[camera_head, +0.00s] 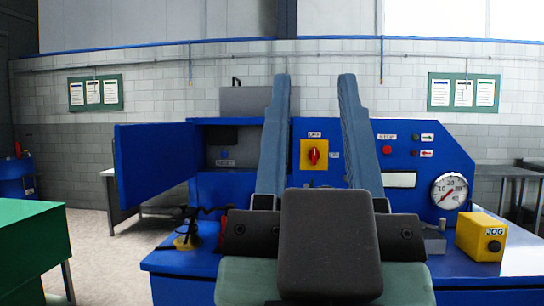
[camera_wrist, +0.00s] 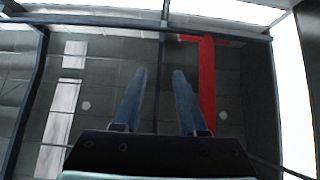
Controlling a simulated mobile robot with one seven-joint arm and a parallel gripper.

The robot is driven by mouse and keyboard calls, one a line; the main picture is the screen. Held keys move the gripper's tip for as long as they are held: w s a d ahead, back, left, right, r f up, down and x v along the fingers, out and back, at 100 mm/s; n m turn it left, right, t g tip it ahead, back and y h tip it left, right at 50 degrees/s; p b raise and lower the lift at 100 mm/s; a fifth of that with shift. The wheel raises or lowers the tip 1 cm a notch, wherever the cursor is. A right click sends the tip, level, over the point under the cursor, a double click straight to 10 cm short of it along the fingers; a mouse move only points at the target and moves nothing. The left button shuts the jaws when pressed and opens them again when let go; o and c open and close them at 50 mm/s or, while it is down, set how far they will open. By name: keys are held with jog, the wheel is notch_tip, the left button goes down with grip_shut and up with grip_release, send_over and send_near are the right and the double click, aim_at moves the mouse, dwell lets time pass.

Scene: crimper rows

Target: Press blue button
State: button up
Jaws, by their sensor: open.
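My gripper (camera_head: 314,80) stands upright in front of the blue machine (camera_head: 450,150), its two blue-grey fingers wide apart with nothing between them. It also shows open in the wrist view (camera_wrist: 160,74), pointing up at the ceiling. Between the fingers, behind them, is a red rotary switch (camera_head: 314,156) on a yellow plate. A small blue label or button (camera_head: 225,162) shows low in the open grey recess left of my gripper; I cannot tell which it is. No other blue button is clear against the blue panel. My gripper touches none of these.
An open blue door (camera_head: 155,170) swings out at the left. A yellow JOG box (camera_head: 482,238) with a black knob and a dial gauge (camera_head: 449,191) are at the right. A black jointed stand (camera_head: 187,240) is on the left ledge.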

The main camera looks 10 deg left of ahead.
grip_shut()
dwell(1.4)
